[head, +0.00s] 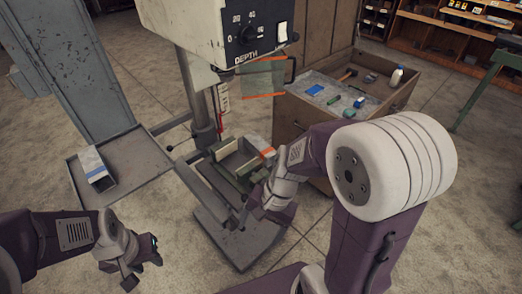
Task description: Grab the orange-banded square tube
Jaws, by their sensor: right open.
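The orange-banded square tube (268,152) sits in the vise (222,172) on the drill press table, with its orange band at the right end. Part of it is hidden by the vise and by my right arm. My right gripper (262,212) is open, just below and to the right of the vise. I cannot tell whether it touches anything. My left gripper (146,266) is low at the left, over the floor and away from the tube. Its finger gap is not clear.
A wooden cabinet (295,117) with small items on top stands behind at the right.

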